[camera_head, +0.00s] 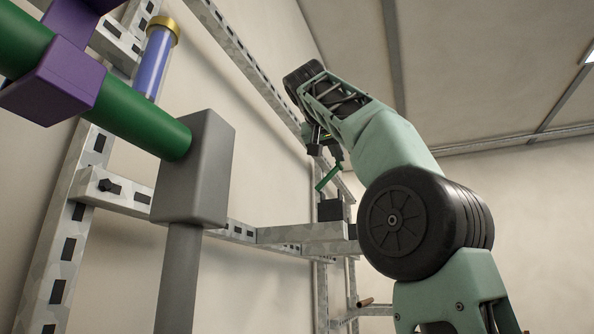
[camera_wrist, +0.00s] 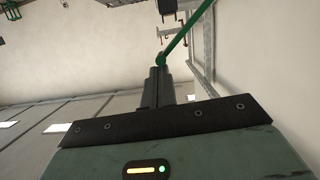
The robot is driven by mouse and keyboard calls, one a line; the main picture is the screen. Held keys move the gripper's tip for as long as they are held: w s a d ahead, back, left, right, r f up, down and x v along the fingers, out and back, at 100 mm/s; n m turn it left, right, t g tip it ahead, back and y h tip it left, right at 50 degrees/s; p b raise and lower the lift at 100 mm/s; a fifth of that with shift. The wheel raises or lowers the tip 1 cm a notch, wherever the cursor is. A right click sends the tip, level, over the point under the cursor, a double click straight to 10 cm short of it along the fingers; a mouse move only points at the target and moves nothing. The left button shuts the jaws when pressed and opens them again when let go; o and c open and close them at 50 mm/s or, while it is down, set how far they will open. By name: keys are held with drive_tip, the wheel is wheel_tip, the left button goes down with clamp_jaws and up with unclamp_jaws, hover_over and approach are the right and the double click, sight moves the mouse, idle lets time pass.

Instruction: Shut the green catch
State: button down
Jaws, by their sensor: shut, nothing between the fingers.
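The green catch (camera_head: 328,178) is a thin slanted bar in the head view, in front of the metal frame and above a dark block (camera_head: 330,210). In the wrist view the green catch (camera_wrist: 185,36) runs from the top edge down to a rounded end at my fingertips. My gripper (camera_wrist: 159,70) is shut and empty, its dark fingers together. The rounded end overlaps the fingertips in the picture; whether they touch, I cannot tell. In the head view my gripper is small and partly hidden by my arm. The catch's pivot is not clear.
A grey block on a post (camera_head: 194,170), a thick green pipe (camera_head: 140,120) with a purple clamp (camera_head: 58,82), and a blue cylinder (camera_head: 153,62) stand at left. Slotted metal rails (camera_head: 240,230) run along the wall. A brown-tipped handle (camera_head: 365,302) sits low. Open room lies right.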

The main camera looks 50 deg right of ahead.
drive_tip(key=s+d+f+m+t+b, duration=0.1)
drive_tip(key=s+f+m+t+b, duration=0.1)
drive_tip(key=f+m+b, duration=0.3)
drive_tip(key=shift+s+d+f+b, duration=0.15)
drive_tip(key=shift+s+b, duration=0.75)
drive_tip(key=shift+b, duration=0.2)
drive_tip(key=shift+f, duration=0.1)
drive_tip(key=s+a+r+p, duration=0.3)
drive_tip(key=s+a+r, duration=0.2)
drive_tip(key=a, duration=0.3)
drive_tip(key=shift+s+r, duration=0.2)
drive_tip(key=shift+s, duration=0.65)
